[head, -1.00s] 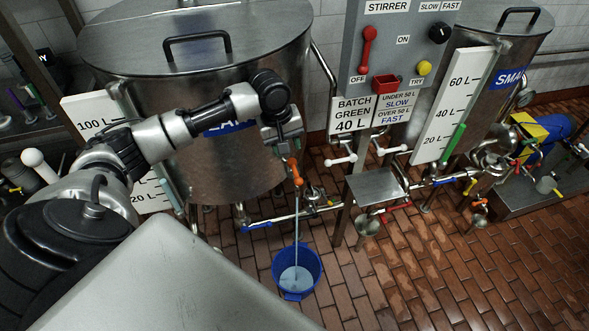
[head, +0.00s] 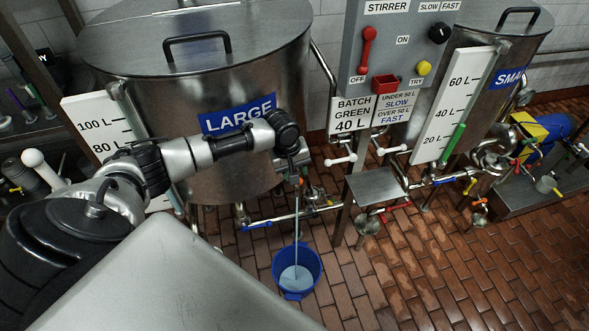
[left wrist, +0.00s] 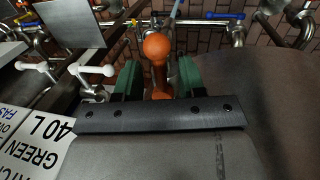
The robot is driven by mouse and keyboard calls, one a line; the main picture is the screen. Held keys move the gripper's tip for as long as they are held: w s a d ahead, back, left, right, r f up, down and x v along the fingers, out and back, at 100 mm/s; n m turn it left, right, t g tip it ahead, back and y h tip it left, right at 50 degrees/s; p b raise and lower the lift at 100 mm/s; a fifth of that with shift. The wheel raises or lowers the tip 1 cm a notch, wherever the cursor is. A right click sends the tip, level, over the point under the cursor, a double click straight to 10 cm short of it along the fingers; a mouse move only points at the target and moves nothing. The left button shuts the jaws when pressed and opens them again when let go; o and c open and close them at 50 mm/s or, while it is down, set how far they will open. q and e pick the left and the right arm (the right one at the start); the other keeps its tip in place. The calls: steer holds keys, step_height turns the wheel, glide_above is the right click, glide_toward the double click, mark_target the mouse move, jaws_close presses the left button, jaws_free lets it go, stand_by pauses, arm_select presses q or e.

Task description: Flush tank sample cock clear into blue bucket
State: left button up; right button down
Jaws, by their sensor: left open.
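The blue bucket (head: 318,272) stands on the floor in front of the large tank (head: 225,185) and holds pale liquid (head: 296,279). A thin pale stream (head: 297,225) runs from the sample cock down into it. The cock's orange handle (left wrist: 157,50) shows in the left wrist view, with a round knob end. My left gripper (left wrist: 157,80) is open, its green fingers on either side of the handle; I cannot tell if they touch it. In the head view my left gripper (head: 292,172) hides most of the cock. My right gripper is not in view.
A pipe with a blue-handled valve (head: 256,227) runs low beside the bucket. A stirrer panel (head: 392,45) and a small metal shelf (head: 377,186) stand to the right. The brick floor (head: 430,275) is clear at the front right.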

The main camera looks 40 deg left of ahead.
arm_select(q)
steer(key=shift+c, duration=0.4)
jaws_close()
steer(key=shift+f, duration=0.1)
steer(key=shift+d, duration=0.1)
